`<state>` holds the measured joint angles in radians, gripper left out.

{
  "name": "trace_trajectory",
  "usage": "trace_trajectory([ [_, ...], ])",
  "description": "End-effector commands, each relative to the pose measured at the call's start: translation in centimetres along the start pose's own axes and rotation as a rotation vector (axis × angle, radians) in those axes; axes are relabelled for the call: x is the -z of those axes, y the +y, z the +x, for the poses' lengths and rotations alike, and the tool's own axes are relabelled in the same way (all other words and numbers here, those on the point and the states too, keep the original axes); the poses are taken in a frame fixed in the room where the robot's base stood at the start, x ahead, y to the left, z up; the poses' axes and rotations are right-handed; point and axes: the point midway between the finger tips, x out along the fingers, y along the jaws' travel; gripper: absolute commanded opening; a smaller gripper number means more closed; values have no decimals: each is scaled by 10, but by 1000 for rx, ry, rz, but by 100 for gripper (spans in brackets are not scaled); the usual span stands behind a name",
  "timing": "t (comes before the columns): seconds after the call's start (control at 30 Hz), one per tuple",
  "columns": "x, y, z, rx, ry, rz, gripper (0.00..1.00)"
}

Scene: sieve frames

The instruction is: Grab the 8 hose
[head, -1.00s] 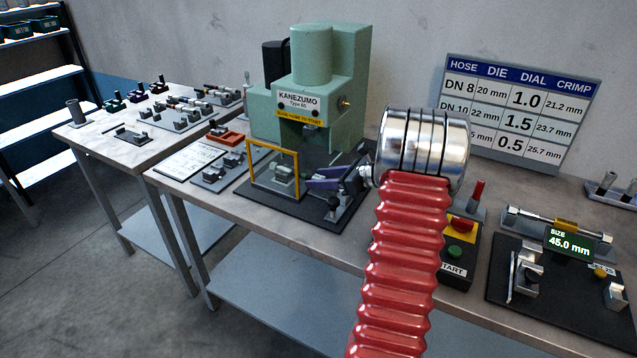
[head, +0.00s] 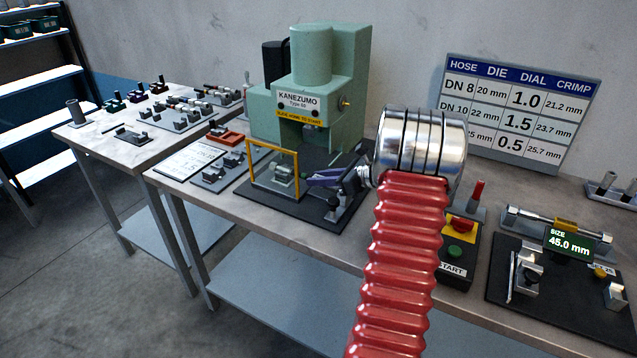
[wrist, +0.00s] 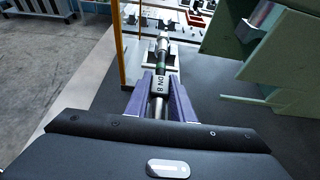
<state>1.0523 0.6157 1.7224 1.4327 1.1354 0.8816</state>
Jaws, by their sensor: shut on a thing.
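The DN 8 hose (wrist: 161,68) is a short dark hose with a green band, a silver far end and a white DN 8 label. In the wrist view it lies along a grey cradle (wrist: 171,60) and runs back between my fingers. My gripper (wrist: 160,96) has purple fingers, one on each side of the hose, and is shut on it. In the head view my gripper (head: 312,178) is at the right of the yellow frame, low in front of the green press (head: 320,85). The hose is mostly hidden there by the frame and fingers.
The yellow frame (head: 249,165) stands close to the cradle, and the press rises behind. A start box (head: 455,255) and a measuring stand (head: 560,285) are to the right. A second table (head: 92,135) with several fixtures is at the left. My red arm covers the centre.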

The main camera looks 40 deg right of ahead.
Motion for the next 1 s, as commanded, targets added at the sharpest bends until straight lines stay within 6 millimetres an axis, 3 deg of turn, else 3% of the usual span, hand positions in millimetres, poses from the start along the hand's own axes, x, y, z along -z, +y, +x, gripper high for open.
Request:
trace_trajectory([
  [0.23, 0, 0, 0, 0, 0, 0, 0],
  [0.67, -2, 0, 0, 0, -1, -1, 0],
  [0.87, -17, 0, -7, 0, -2, -4, 0],
  [1.0, -38, 0, -15, 1, -2, -5, 0],
])
